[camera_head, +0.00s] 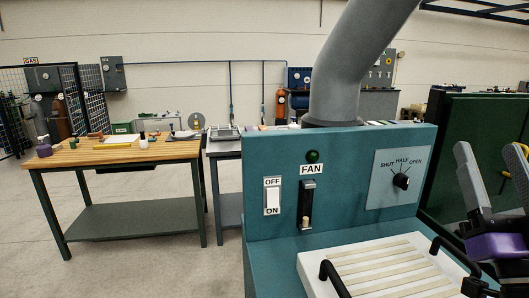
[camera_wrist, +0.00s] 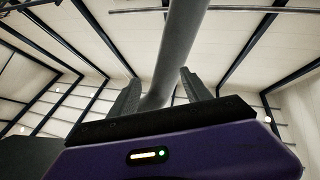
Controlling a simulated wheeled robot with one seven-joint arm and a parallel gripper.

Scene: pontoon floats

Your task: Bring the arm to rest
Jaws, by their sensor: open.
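My gripper (camera_head: 488,150) shows at the right edge of the head view, with two grey fingers pointing up and a purple body below. The fingers are apart and nothing is between them. In the wrist view the gripper (camera_wrist: 158,84) has both fingers raised towards the ceiling, with the grey duct (camera_wrist: 178,45) passing behind the gap. The gripper is to the right of the teal fan cabinet (camera_head: 340,235) and appears apart from it. Most of my arm is out of view.
The cabinet carries a rocker switch (camera_head: 272,195), a lever (camera_head: 306,215), a knob (camera_head: 401,181) and a grey duct (camera_head: 350,70). A slatted panel (camera_head: 385,270) with black handles lies in front. A dark green cabinet (camera_head: 475,140) stands behind my gripper; a wooden bench (camera_head: 120,152) is left.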

